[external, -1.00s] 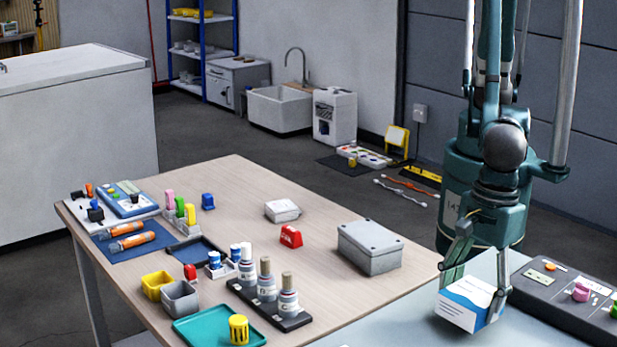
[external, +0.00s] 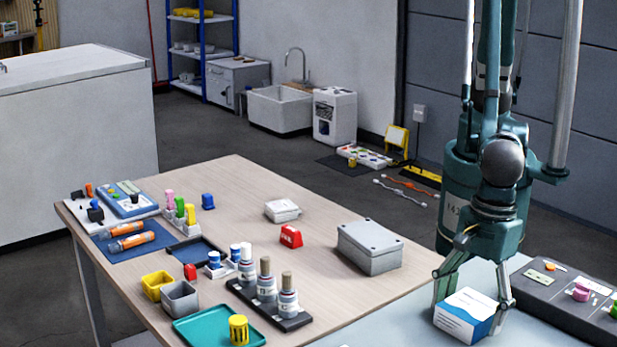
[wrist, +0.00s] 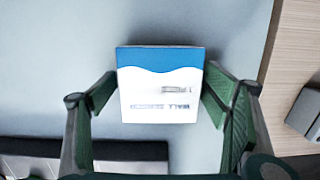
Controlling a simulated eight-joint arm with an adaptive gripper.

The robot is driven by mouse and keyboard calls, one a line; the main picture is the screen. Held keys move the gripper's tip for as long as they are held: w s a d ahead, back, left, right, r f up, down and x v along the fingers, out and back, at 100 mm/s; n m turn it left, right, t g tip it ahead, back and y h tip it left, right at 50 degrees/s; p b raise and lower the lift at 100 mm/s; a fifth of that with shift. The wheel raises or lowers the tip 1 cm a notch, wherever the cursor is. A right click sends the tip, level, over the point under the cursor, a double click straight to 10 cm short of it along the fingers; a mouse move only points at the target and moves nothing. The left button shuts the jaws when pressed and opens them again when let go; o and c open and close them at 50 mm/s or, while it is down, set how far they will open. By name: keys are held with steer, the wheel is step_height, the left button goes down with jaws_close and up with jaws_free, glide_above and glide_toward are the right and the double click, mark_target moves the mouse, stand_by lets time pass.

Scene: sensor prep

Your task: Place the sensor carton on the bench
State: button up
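The sensor carton (external: 462,318) is a small white box with a blue wave print and blue sides. It sits on the pale grey-blue bench surface (external: 400,318) at the lower right of the external view. My gripper (external: 472,296) is low over it, with one finger on either side. In the wrist view the carton (wrist: 160,95) shows its printed top between the green finger pads of my gripper (wrist: 161,88). The carton's underside is hidden.
A dark tray (external: 560,297) with small coloured parts lies just right of the carton. The wooden table (external: 330,290) adjoins at left, with a grey lidded box (external: 370,248), a bottle rack (external: 270,312) and a teal tray (external: 205,332). Bare bench shows left of the carton.

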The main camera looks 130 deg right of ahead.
mark_target(472, 302)
steer(key=shift+r, duration=0.1)
step_height(472, 302, up, 12)
steer(key=s+p, duration=0.1)
steer(key=p, duration=0.1)
steer(key=shift+s, duration=0.2)
stand_by(0.6)
steer(key=shift+d+r, duration=0.1)
stand_by(0.9)
steer(key=s+d+r+m+t, duration=0.1)
steer(key=s+d+r+m, duration=0.1)
steer(key=d+r+m, duration=0.75)
steer(key=s+d+r+m+t, duration=0.15)
steer(key=d+r+m, duration=0.5)
steer(key=d, duration=0.65)
steer(key=s+d+r+m+t, duration=0.1)
steer(key=s+d+r+m, duration=0.1)
steer(key=s+d+m, duration=0.5)
steer(key=s+d+r+m+t, duration=0.1)
steer(key=s+d+m+t, duration=0.1)
steer(key=s+d+m, duration=0.5)
steer(key=d+m, duration=0.4)
steer(key=m, duration=0.1)
steer(key=shift+s+d+r+m, duration=0.15)
steer(key=shift+s+r+m, duration=0.25)
